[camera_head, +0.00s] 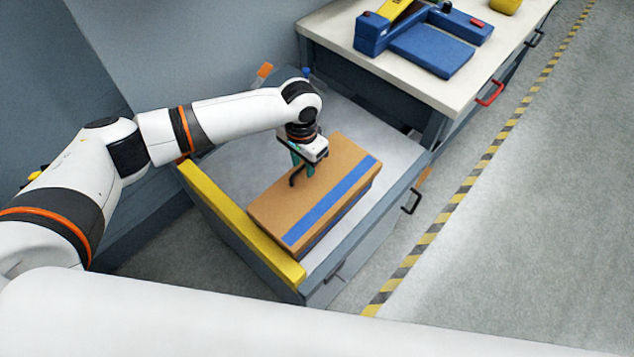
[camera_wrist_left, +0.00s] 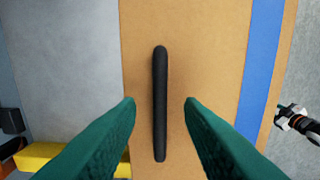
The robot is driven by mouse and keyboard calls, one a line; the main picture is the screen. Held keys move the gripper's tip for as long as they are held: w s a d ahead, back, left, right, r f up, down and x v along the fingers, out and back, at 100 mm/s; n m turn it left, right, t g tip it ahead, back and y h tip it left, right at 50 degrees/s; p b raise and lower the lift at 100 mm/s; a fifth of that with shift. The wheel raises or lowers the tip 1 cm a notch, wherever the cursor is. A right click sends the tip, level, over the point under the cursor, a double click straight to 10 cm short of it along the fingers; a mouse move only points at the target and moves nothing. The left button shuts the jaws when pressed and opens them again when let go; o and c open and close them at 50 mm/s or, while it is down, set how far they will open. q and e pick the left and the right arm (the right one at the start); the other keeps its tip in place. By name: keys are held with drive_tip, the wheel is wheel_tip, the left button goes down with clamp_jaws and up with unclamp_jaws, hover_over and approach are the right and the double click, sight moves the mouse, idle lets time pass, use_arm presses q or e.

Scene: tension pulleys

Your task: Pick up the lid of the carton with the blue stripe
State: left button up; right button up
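The brown carton (camera_head: 318,187) with the blue stripe (camera_head: 330,203) stands on the grey worktop of a low unit. Its lid (camera_wrist_left: 205,60) fills the middle of the left wrist view, with the blue stripe to the right. A black bar handle (camera_wrist_left: 160,105) sits on the lid; it shows partly in the head view (camera_head: 295,178). My left gripper (camera_wrist_left: 160,105) is open and empty above the lid. Its two green fingers lie on either side of the handle, apart from it in the picture. My right gripper (camera_wrist_left: 295,118) seems to show small at the right edge of the left wrist view.
A yellow edge bar (camera_head: 240,222) runs along the unit's near left side. A higher bench (camera_head: 375,72) behind carries a blue and yellow device (camera_head: 425,40). Grey floor with a striped line (camera_head: 465,185) lies open to the right.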

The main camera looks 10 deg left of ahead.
use_arm(q)
drive_tip(key=shift+c, duration=0.5)
clamp_jaws()
